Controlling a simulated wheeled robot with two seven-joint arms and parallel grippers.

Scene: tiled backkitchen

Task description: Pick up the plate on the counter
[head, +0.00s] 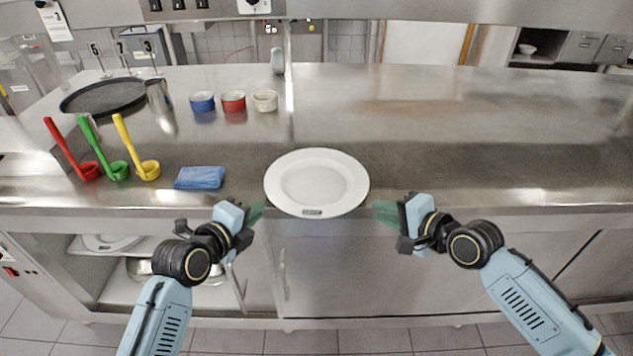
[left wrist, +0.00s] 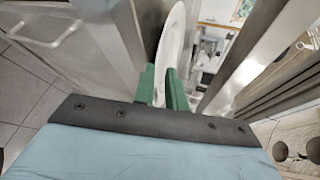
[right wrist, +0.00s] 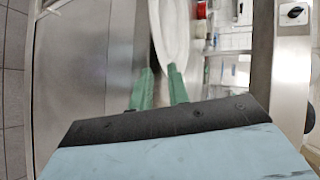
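The white round plate (head: 317,160) lies on the steel counter, its near rim reaching over the front edge. My left gripper (head: 257,212) is just left of the plate's near rim. In the left wrist view its green fingers (left wrist: 162,88) are apart, and the plate (left wrist: 172,45) shows edge-on just beyond and between them. My right gripper (head: 384,211) is just right of the near rim. In the right wrist view its fingers (right wrist: 160,84) are apart, with the plate (right wrist: 173,35) ahead of them. Neither gripper visibly holds the plate.
A blue cloth (head: 200,178) lies left of the plate. Red (head: 70,150), green (head: 102,148) and yellow (head: 136,148) ladles lie further left. Blue (head: 202,102), red (head: 233,101) and white (head: 265,100) bowls stand behind. The counter right of the plate (head: 480,150) is clear.

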